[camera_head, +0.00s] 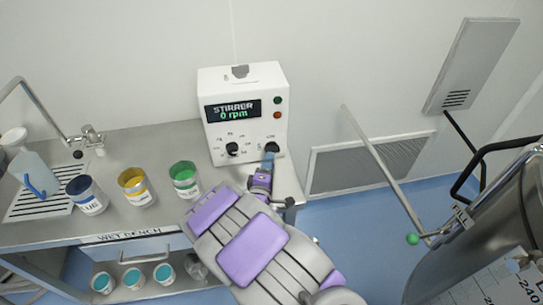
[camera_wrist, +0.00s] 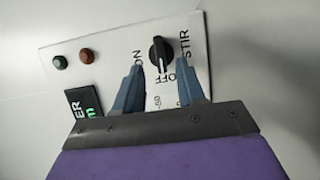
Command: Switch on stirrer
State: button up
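The stirrer (camera_head: 243,88) is a white box on the bench with a display (camera_head: 233,108) reading "STIRRER 0 rpm". The knob's white mark appears to point toward OFF. In the head view the knob (camera_head: 271,148) is partly hidden by my gripper (camera_head: 269,158). My gripper (camera_wrist: 161,66) is open, its blue fingertips on either side of the knob. I cannot tell whether they touch it.
A second knob (camera_head: 232,149) is on the panel's left, with green (camera_head: 278,100) and red (camera_head: 277,115) lights at upper right. A metal vessel (camera_head: 470,235) is on the right.

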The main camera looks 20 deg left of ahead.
aim_at(272, 149)
jog(key=shift+w+a+b, duration=0.2)
jog(key=shift+w, duration=1.05)
jog(key=shift+w+a+b, duration=0.2)
jog(key=shift+w, duration=1.05)
jog(key=shift+c, duration=0.2)
jog(key=shift+r, duration=0.1)
grip_shut()
